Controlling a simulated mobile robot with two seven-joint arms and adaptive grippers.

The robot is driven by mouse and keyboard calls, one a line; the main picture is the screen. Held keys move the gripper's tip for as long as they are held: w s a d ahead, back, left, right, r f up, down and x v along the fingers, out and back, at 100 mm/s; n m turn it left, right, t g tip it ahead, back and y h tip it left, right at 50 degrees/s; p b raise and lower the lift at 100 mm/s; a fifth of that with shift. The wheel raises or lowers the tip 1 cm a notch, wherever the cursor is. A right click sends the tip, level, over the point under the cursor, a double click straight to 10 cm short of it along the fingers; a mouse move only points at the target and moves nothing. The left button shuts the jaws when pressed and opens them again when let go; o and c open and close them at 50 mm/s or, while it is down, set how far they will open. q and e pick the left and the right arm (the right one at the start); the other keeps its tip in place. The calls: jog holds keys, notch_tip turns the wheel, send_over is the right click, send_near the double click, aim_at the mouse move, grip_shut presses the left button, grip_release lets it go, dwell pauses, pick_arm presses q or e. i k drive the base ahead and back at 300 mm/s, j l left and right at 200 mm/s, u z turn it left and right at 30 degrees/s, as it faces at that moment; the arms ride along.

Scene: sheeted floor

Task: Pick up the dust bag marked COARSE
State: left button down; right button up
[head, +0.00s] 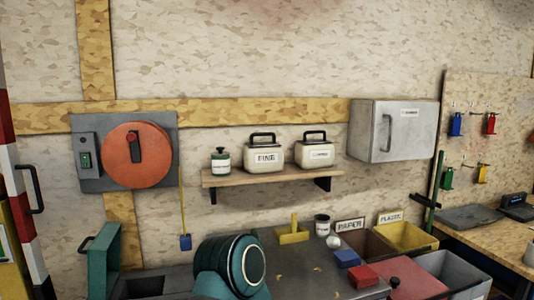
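Two cream containers with dark lids and black handles stand upright on a wooden wall shelf (225,181). The left container (263,154) has a label reading FINE. The right container (314,151) has a label with smaller print that I cannot read for sure. I see no label that I can clearly read as COARSE, and nothing that is plainly a dust bag. Neither of my grippers is in the head view.
A grey wall cabinet (392,130) hangs right of the shelf. Below are a dark worktop (300,262), a yellow bin (405,238) under a PLASTIC sign and a PAPER sign (349,226). An orange disc (136,155) is at left.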

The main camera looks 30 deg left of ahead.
aim_at(319, 154)
jog(key=u, duration=0.7)
jog(key=l, duration=0.1)
jog(key=i+z, duration=0.05)
